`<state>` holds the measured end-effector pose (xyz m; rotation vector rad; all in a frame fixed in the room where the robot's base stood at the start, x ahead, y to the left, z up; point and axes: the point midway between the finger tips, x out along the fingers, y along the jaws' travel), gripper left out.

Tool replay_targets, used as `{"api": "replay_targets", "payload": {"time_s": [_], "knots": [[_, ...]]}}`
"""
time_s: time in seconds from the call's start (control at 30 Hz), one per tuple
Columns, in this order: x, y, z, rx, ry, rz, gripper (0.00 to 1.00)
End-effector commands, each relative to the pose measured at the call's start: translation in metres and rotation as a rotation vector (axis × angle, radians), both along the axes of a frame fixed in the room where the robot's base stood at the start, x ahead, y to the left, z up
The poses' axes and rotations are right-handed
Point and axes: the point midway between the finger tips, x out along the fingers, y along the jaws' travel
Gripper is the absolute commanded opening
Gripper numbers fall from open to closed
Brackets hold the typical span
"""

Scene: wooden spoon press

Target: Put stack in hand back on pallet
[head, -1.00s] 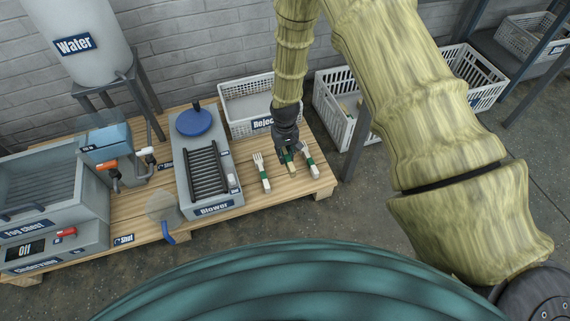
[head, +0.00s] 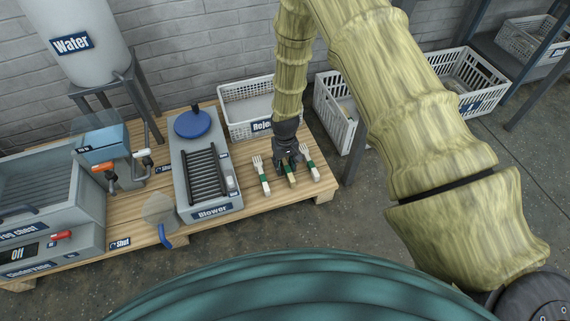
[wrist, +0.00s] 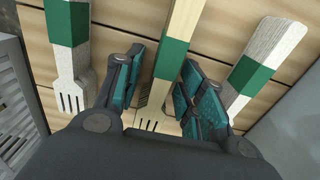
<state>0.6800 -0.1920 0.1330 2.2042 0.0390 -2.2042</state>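The middle stack, pale wood with a green band (head: 291,180), lies on the wooden pallet (head: 245,205) between two similar stacks. The left stack (head: 263,176) has fork tines at its far end and shows in the wrist view (wrist: 68,50). The right stack (head: 311,164) is greyish white with a green band. My gripper (head: 288,160) is low over the middle stack. In the wrist view its teal-padded fingers stand apart on either side of that stack (wrist: 172,60), with a visible gap at the left finger. The gripper hides part of the stack's far end.
The grey blower (head: 212,212) stands left of the stacks. A white reject crate (head: 235,95) is behind them. Another white crate (head: 330,112) and a dark post (head: 355,150) are to the right, beyond the pallet's edge. Bare floor lies in front.

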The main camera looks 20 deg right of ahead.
Motion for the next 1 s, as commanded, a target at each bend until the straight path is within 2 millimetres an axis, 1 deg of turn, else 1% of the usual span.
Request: {"api": "replay_targets", "payload": {"time_s": [0.37,0.57,0.9,1.0], "knots": [[0.000,0.000,0.003,0.000,-0.001,0.000,0.43],[0.001,0.000,0.031,0.000,-0.002,0.000,0.43],[0.001,0.000,0.092,0.000,-0.002,0.000,0.43],[0.000,0.000,0.105,0.000,0.000,0.000,0.43]]}}
